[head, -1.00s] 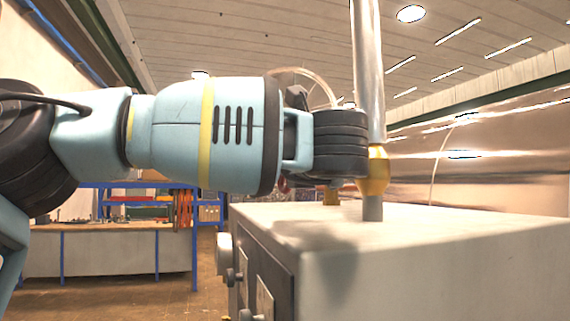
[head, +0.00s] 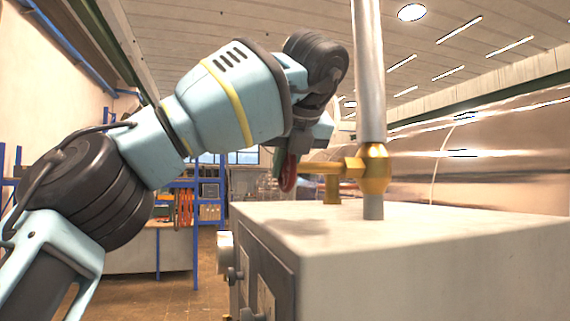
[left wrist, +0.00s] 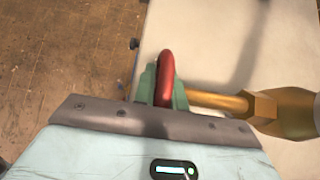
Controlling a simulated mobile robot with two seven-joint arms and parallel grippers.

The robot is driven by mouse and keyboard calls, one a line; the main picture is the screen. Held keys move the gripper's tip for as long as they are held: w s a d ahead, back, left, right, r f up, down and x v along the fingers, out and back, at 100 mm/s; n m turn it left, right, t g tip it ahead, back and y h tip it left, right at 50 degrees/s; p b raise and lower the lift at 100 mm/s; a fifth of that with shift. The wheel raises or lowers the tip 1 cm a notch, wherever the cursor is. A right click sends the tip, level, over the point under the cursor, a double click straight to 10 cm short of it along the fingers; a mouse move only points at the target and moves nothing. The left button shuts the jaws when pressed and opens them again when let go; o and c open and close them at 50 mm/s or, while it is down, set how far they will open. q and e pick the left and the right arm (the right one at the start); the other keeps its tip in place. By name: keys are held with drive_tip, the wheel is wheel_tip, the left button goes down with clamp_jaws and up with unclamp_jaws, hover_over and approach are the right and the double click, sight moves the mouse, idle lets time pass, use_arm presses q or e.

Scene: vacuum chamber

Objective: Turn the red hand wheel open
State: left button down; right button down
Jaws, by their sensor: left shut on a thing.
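The red hand wheel (head: 289,172) sits at the left end of a brass valve stem (head: 325,167), above the left edge of the grey cabinet. In the left wrist view the wheel (left wrist: 165,82) is seen edge-on between the green fingers of my left gripper (left wrist: 163,88). My left gripper (head: 281,168) is shut on the wheel's rim, reaching down to it from above. My wrist hides part of the wheel in the head view. The brass valve body (head: 374,168) sits on a vertical metal pipe (head: 368,70). My right gripper is not in view.
The grey cabinet (head: 430,235) stands below the valve, with knobs on its left face. A large shiny metal vessel (head: 490,165) is behind it at right. A workbench (head: 140,250) and blue shelving (head: 210,190) stand farther back at left. Floor is open between them.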

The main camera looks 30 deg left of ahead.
use_arm(q)
drive_tip(key=shift+g+h, duration=0.4)
drive_tip(key=shift+h, duration=0.1)
drive_tip(key=c, duration=1.4)
unclamp_jaws()
drive_tip(key=shift+c, duration=0.2)
drive_tip(key=shift+v, duration=3.9)
drive_tip(key=shift+f, duration=0.1)
